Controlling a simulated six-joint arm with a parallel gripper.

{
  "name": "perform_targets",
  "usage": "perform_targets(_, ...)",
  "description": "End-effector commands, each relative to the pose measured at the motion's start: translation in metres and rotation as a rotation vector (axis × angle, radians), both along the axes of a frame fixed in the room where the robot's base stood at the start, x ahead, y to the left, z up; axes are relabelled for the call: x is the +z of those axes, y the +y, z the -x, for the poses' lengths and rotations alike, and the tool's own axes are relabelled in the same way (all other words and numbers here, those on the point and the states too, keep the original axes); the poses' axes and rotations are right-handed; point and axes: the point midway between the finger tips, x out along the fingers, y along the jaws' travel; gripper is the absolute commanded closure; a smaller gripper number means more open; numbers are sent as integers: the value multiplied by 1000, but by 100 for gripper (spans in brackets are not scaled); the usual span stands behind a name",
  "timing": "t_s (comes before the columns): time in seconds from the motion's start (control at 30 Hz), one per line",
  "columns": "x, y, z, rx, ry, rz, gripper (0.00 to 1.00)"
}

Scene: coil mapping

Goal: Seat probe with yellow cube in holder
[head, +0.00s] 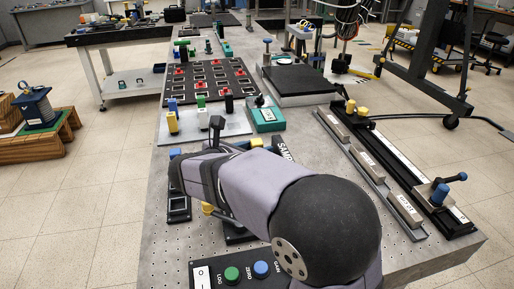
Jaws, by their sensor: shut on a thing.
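My gripper (204,172) shows as a dark wrist end at the tip of my grey arm, over the left middle of the bench. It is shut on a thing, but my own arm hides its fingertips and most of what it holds. A yellow cube (172,122) stands upright at the left front of a pale rack (240,128). Other yellow pieces show just under my wrist (207,208) and behind it (256,143); I cannot tell whether either belongs to the probe. A dark holder-like block with a slot (179,205) lies left of my wrist.
Blue (173,104), green (201,101) and white (203,119) pieces stand on the rack. Behind is a black grid board (210,80) with red parts. A long rail (400,165) runs along the right. A knob panel (245,272) is in front.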

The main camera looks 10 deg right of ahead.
Motion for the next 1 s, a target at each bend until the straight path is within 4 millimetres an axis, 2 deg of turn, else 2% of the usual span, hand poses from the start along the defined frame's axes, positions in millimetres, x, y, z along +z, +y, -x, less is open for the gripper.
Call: perform_targets(1.0,-6,0,0,1,1,2,91)
